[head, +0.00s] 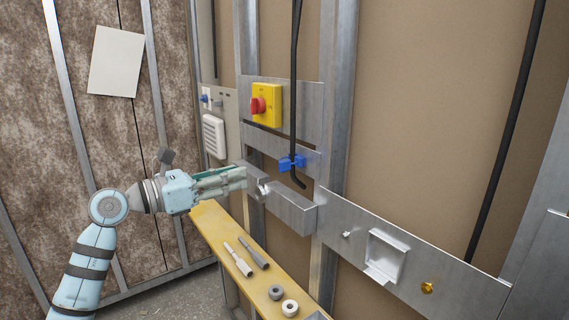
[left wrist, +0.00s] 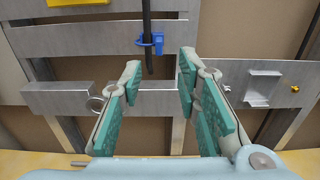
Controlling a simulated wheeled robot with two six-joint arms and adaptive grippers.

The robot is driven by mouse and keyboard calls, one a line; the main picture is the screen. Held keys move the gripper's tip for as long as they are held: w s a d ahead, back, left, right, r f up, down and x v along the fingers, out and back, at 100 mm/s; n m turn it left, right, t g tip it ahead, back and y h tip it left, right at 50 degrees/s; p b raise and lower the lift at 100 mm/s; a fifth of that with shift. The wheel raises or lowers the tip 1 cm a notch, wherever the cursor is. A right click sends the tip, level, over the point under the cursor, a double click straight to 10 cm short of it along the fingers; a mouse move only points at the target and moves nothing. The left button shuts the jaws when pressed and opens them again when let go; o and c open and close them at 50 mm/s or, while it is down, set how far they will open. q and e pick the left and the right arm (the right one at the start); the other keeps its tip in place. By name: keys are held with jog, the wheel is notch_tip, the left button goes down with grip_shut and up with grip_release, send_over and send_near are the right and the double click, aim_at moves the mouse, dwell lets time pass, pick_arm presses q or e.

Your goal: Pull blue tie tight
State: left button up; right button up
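The blue tie (head: 288,163) sits around a hanging black cable (head: 295,90) against a metal strip on the wall. Its blue head and tail also show in the left wrist view (left wrist: 158,43), to the right of the cable. My right gripper is not in view.
A metal bracket box (head: 290,210) juts from the wall just below the tie. A yellow switch box with a red knob (head: 266,104) is above. A square metal plate (head: 388,255) is lower right.

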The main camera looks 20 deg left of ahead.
aim_at(284, 161)
pick_arm(q)
jog(key=p+x, duration=0.2)
jog(key=x, duration=1.2)
jog(key=shift+w, duration=0.1)
jog(key=shift+f, duration=0.1)
grip_shut()
